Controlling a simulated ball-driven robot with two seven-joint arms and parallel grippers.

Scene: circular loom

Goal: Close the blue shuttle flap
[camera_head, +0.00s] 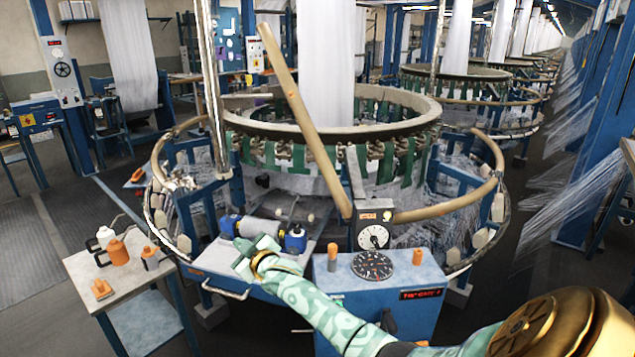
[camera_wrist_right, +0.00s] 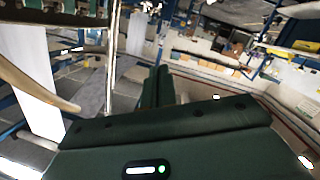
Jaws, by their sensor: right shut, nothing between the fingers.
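The circular loom (camera_head: 330,128) stands in the middle of the head view, with a blue-and-grey cylindrical unit (camera_head: 259,229) low at its front. I cannot tell for certain which blue part is the shuttle flap. My right arm comes in from the lower right of the head view. Its gripper (camera_head: 247,256) is over the loom's front shelf, just in front of the cylindrical unit. In the right wrist view the dark green fingers (camera_wrist_right: 158,88) are together and empty. Whether the gripper touches anything is unclear. My left gripper is not in view.
A blue control box (camera_head: 378,290) with dials stands right of the gripper. A long tan bar (camera_head: 305,120) slants across the loom's front. A small side table (camera_head: 128,283) holds bottles and orange items at the left. Open floor (camera_head: 38,250) lies beyond it.

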